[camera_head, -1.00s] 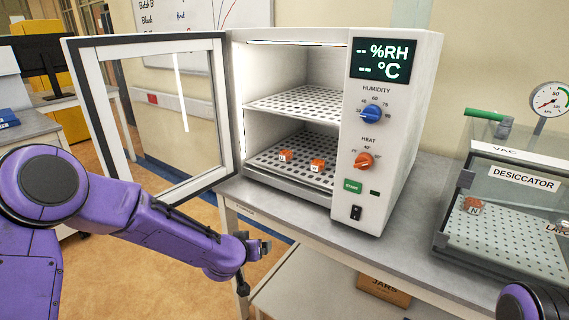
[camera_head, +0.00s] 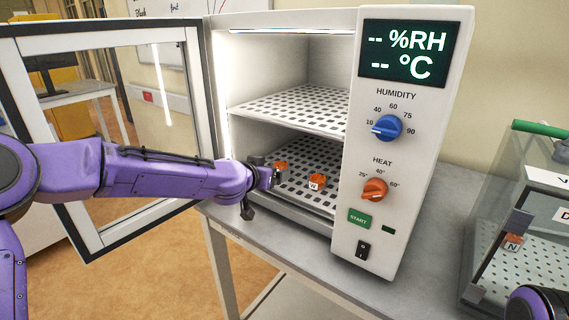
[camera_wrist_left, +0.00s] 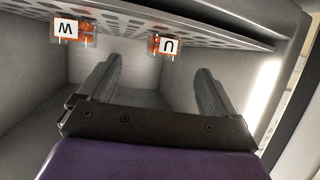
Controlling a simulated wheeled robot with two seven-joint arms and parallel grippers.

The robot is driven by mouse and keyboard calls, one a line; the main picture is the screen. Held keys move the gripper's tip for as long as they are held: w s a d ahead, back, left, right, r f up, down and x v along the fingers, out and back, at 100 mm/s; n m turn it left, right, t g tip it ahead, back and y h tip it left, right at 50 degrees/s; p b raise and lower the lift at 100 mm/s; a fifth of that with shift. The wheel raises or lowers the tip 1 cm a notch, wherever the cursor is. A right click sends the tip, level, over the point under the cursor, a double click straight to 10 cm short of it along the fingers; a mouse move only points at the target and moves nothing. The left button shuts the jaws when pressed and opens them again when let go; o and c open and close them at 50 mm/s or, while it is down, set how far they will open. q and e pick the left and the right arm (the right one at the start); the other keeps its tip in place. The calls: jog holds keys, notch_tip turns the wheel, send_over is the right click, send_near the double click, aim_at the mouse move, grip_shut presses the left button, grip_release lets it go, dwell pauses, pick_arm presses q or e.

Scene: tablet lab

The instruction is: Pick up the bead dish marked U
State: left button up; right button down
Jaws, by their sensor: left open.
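The bead dish marked U (camera_head: 280,165) is a small orange dish on the lower perforated shelf of the open chamber. In the head view my left gripper (camera_head: 268,177) partly covers it. In the left wrist view, which is upside down, the dish U (camera_wrist_left: 165,44) shows at the top, between and just beyond the two fingers. My left gripper (camera_wrist_left: 158,70) is open and empty at the chamber mouth, pointing inward. A similar orange dish marked W (camera_head: 317,182) sits to the right on the same shelf. My right gripper is not in view.
The chamber's glass door (camera_head: 50,122) stands open to the left, behind my left arm. An upper perforated shelf (camera_head: 290,108) is above, empty where visible. The control panel wall (camera_head: 385,235) bounds the opening at right. A desiccator (camera_head: 475,240) holding a dish marked N (camera_head: 513,242) stands further right.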

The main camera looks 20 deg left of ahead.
aim_at(278, 164)
pick_arm(q)
jog(key=x, duration=0.2)
jog(key=p+x, duration=0.1)
jog(key=x, duration=0.4)
jog(key=shift+w+a+r+p, duration=0.15)
jog(key=shift+w+a+p, duration=0.2)
jog(key=shift+w, duration=0.1)
jog(key=shift+w+d+f, duration=0.15)
jog(key=shift+w+f, duration=0.1)
jog(key=shift+w, duration=0.2)
jog(key=shift+s, duration=0.1)
jog(key=c, duration=1.2)
